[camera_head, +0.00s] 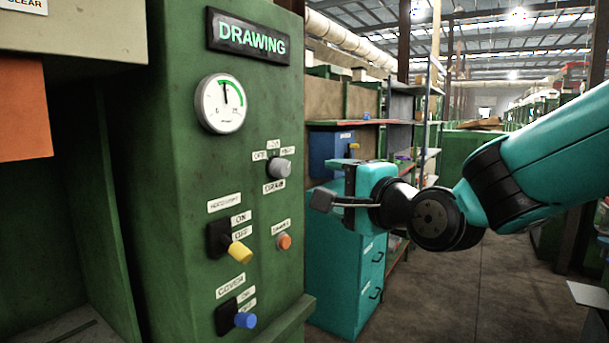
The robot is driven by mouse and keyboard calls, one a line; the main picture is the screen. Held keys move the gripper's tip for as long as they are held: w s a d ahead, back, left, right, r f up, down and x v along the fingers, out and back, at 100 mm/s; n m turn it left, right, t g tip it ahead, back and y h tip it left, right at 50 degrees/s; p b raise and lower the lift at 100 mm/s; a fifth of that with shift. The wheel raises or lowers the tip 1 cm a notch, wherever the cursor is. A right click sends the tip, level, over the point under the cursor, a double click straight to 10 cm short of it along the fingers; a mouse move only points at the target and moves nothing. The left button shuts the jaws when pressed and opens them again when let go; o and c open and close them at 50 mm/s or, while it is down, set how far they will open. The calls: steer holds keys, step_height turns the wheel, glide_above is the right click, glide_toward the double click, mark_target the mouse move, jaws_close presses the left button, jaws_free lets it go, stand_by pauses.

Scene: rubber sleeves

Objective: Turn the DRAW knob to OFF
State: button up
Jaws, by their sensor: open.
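The DRAW knob (279,167) is a small grey knob on the front of the green machine panel (185,180). Small labels sit around its top, with OFF at the left, one at the top and one at the right. A DRAW label is below it. I cannot tell clearly which label the knob points to. My gripper (334,181) is to the right of the knob, apart from it, pointing left toward the panel. Its jaws are open with nothing visible between them.
A lit DRAWING sign (247,37) and a round gauge (221,104) are above. A yellow lever switch (239,252), an orange button (284,241) and a blue lever switch (244,320) are below. A teal cabinet (340,270) stands behind my gripper. Open floor lies at the right.

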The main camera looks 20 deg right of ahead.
steer(key=p, duration=1.5)
glide_toward(285, 169)
steer(key=x, duration=0.9)
steer(key=shift+r, duration=0.1)
steer(key=shift+w, duration=0.5)
steer(key=c, duration=0.9)
